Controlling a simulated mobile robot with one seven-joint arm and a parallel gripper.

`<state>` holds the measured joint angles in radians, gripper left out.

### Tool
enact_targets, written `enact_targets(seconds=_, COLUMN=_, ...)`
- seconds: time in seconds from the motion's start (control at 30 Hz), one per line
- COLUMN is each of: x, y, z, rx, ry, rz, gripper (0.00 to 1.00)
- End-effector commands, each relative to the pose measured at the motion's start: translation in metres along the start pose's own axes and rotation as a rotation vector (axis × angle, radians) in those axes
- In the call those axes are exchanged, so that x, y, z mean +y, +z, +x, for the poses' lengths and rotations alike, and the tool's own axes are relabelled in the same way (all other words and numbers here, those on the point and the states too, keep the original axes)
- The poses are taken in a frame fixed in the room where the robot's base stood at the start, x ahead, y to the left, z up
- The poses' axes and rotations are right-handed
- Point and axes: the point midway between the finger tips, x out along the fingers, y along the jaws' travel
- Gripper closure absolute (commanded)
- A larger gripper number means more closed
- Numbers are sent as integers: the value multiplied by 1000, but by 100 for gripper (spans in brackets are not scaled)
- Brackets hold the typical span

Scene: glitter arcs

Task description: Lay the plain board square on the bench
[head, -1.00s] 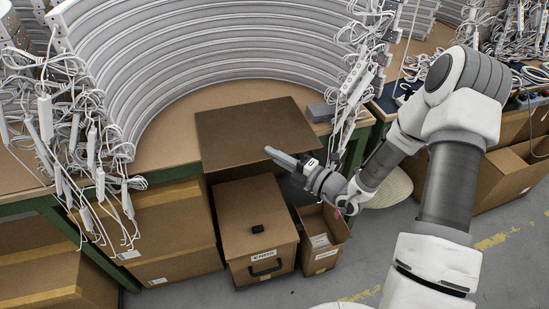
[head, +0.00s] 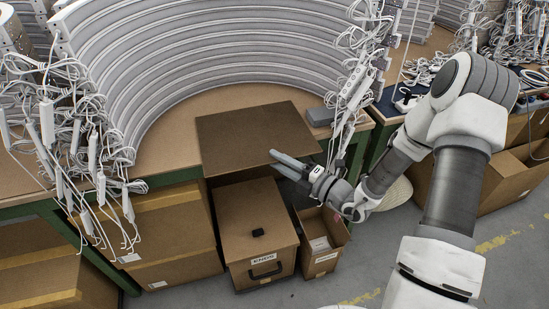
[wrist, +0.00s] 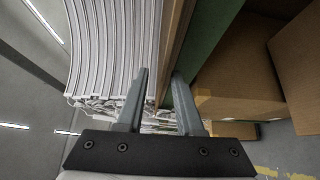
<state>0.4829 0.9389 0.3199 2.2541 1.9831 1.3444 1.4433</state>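The plain board (head: 250,137) is a flat dark-brown sheet on the bench (head: 170,150) inside the curve of the grey arcs. Its front edge appears to stick out a little past the bench's front edge, and it looks slightly turned. My gripper (head: 273,156) is at the board's front right, its fingers seen nearly edge-on over the board's front edge. In the wrist view my gripper (wrist: 159,72) has its fingers apart, with a thin brown edge running between them in the picture. I cannot tell whether a finger touches the board.
Stacked grey arcs (head: 200,70) fill the bench behind the board. Cables hang at left (head: 75,140) and right (head: 350,90). A small grey block (head: 320,116) lies right of the board. A lidded box (head: 255,225) and an open carton (head: 322,245) stand below.

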Motion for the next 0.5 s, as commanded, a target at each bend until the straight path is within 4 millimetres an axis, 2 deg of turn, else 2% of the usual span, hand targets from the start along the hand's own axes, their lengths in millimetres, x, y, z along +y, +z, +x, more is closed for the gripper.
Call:
enact_targets(seconds=0.3, x=2, y=1, z=-70, rx=-5, ry=0, rz=2, gripper=64)
enact_targets(seconds=0.5, x=2, y=0, z=-97, rx=-2, ry=2, rz=1, gripper=64)
